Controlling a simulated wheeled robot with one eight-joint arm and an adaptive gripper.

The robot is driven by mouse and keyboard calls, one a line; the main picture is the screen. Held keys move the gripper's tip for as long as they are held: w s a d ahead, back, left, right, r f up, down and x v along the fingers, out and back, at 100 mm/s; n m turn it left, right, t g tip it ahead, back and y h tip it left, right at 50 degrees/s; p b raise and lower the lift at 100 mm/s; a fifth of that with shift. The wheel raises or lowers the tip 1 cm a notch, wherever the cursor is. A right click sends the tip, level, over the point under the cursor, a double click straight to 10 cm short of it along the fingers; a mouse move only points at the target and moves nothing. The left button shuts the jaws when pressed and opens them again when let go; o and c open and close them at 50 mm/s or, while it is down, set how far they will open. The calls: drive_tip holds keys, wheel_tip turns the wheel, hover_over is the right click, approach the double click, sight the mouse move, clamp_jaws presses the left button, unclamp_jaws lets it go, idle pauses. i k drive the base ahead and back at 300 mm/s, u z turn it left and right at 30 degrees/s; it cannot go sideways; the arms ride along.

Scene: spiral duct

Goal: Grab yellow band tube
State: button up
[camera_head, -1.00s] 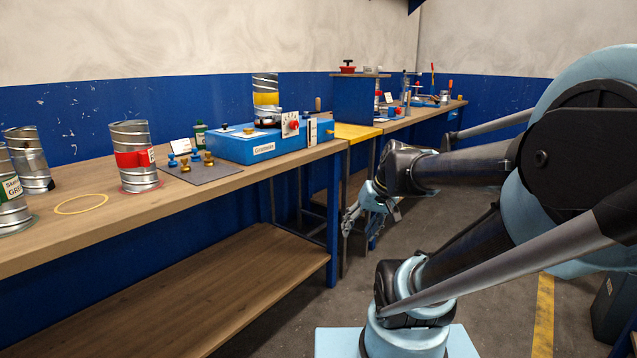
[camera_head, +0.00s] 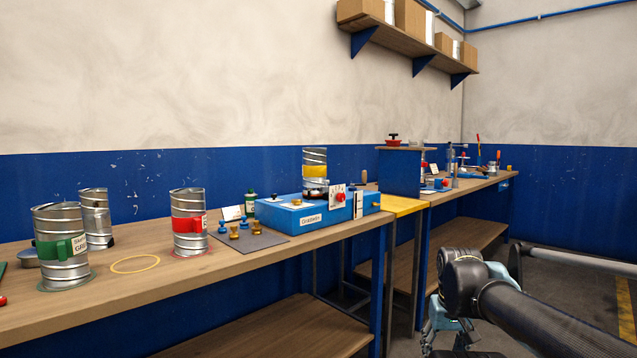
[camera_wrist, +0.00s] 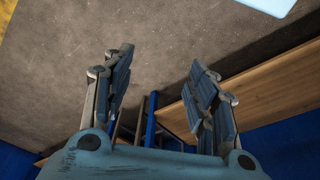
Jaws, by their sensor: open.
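The yellow band tube (camera_head: 315,172) is a spiral metal duct with a yellow band. It stands upright on the blue machine box (camera_head: 300,212) at the back of the bench. My gripper (camera_head: 440,335) is low at the right in the head view, in front of the bench and well apart from the tube, partly cut off by the frame's bottom edge. In the wrist view my gripper (camera_wrist: 160,90) has its fingers spread with nothing between them. That view shows floor and bench parts, and the tube is not in it.
A red-banded tube (camera_head: 188,225) and a green-banded tube (camera_head: 62,247) stand on the wooden bench (camera_head: 150,300). An empty yellow ring (camera_head: 134,264) lies between them. Small knobs sit on a grey mat (camera_head: 265,241). A dark blue panel (camera_head: 398,172) rises right of the blue box.

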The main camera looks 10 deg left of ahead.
sight(313, 166)
drive_tip(key=z, duration=1.1)
drive_tip(key=k, duration=1.05)
drive_tip(key=u, duration=1.15)
drive_tip(key=i, duration=1.7)
drive_tip(key=z, duration=0.05)
